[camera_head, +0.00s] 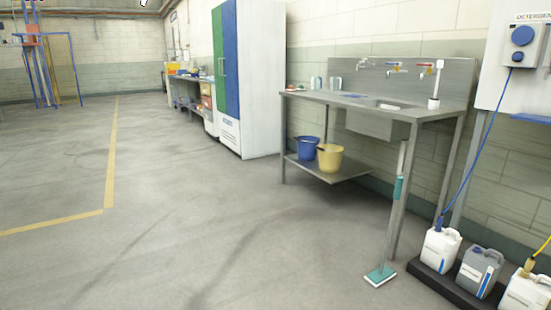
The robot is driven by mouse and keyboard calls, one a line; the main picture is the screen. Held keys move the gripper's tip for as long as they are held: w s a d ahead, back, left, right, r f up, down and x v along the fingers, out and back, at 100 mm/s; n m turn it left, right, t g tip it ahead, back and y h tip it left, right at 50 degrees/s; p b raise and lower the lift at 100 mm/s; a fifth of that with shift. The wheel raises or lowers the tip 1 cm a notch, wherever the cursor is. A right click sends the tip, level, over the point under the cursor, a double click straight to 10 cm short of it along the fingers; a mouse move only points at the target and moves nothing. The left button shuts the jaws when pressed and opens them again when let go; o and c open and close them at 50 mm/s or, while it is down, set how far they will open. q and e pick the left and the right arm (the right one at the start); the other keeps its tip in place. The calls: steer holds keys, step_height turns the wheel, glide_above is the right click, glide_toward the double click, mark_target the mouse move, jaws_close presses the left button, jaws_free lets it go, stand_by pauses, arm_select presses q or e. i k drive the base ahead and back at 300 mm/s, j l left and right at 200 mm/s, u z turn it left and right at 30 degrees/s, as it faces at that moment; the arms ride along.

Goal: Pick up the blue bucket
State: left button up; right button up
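The blue bucket (307,147) stands upright on the lower shelf of the metal sink table, well ahead of me and right of the middle. A yellow bucket (329,157) stands close beside it, to its right and nearer to me. Whether the two buckets touch I cannot tell. Part of the blue bucket's right side is hidden behind the yellow one. Neither of my grippers shows in the head view, so I cannot see whether they are open or shut.
The sink table (345,106) carries taps and a basin. A mop (398,190) leans at its front right leg. White and grey jugs (480,270) stand on a black tray at the lower right. A tall cabinet (246,80) is left of the table. The floor ahead and left is clear.

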mark_target(306, 152)
steer(key=i, duration=1.75)
steer(key=i+u, duration=0.1)
steer(key=i, duration=0.8)
steer(key=i+l, duration=0.1)
steer(key=i, duration=0.75)
steer(key=i+l, duration=0.1)
steer(key=i, duration=0.75)
steer(key=i+l+u, duration=0.1)
steer(key=i, duration=0.8)
